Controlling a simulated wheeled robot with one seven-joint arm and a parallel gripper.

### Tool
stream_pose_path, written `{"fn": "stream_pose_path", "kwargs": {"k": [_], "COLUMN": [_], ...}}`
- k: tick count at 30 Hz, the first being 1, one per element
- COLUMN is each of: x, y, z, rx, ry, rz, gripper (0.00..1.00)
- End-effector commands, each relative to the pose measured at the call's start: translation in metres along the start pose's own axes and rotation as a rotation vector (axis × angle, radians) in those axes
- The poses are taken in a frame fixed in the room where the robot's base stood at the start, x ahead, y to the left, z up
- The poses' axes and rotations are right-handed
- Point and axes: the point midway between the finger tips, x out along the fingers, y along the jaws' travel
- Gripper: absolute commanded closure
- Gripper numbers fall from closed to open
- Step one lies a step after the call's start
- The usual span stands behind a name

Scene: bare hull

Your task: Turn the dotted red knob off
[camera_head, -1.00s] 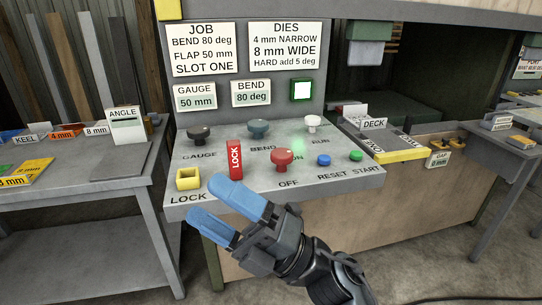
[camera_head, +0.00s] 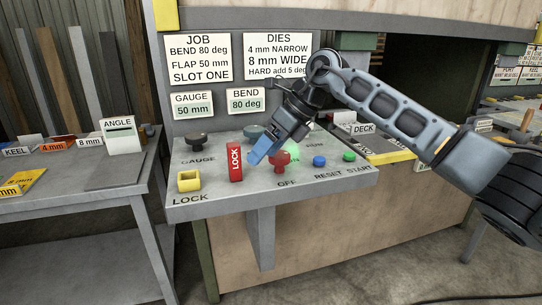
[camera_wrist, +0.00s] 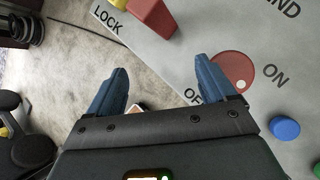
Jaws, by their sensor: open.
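The red knob (camera_head: 284,159) stands on the grey control panel, partly behind my fingers in the head view. In the wrist view the red knob (camera_wrist: 230,66) shows a white dot on its lower right part, between the OFF and ON labels. My gripper (camera_head: 264,152) reaches down over the panel with its blue fingers apart. In the wrist view my gripper (camera_wrist: 163,70) is open with nothing between the fingers. Its right finger is close to the knob's left edge; I cannot tell whether they touch.
A red LOCK block (camera_head: 235,161) and a yellow socket (camera_head: 189,180) are left of the knob. Blue RESET (camera_head: 319,161) and green START (camera_head: 349,156) buttons are to its right. A dark GAUGE knob (camera_head: 196,139) stands behind. A green glow shows beside the red knob.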

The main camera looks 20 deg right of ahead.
Motion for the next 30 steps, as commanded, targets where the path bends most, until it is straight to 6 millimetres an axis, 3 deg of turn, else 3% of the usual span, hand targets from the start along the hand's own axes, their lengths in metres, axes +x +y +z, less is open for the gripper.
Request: {"fn": "stream_pose_path", "kwargs": {"k": [1,4,10,14,24,30], "x": [-0.016,-0.042,-0.068,-0.06,-0.012,0.003], "y": [-0.018,-0.043,-0.067,-0.07,-0.081,-0.086], "z": [-0.003,-0.009,-0.015,-0.018,-0.025,-0.028], "rx": [-0.005,-0.009,-0.009,-0.009,-0.009,-0.009], "ry": [0.038,0.103,0.17,0.174,0.172,0.172], "rz": [-0.061,-0.154,-0.245,-0.248,-0.245,-0.247], "gripper": [0.16,0.16,0.16,0.16,0.16,0.16]}}
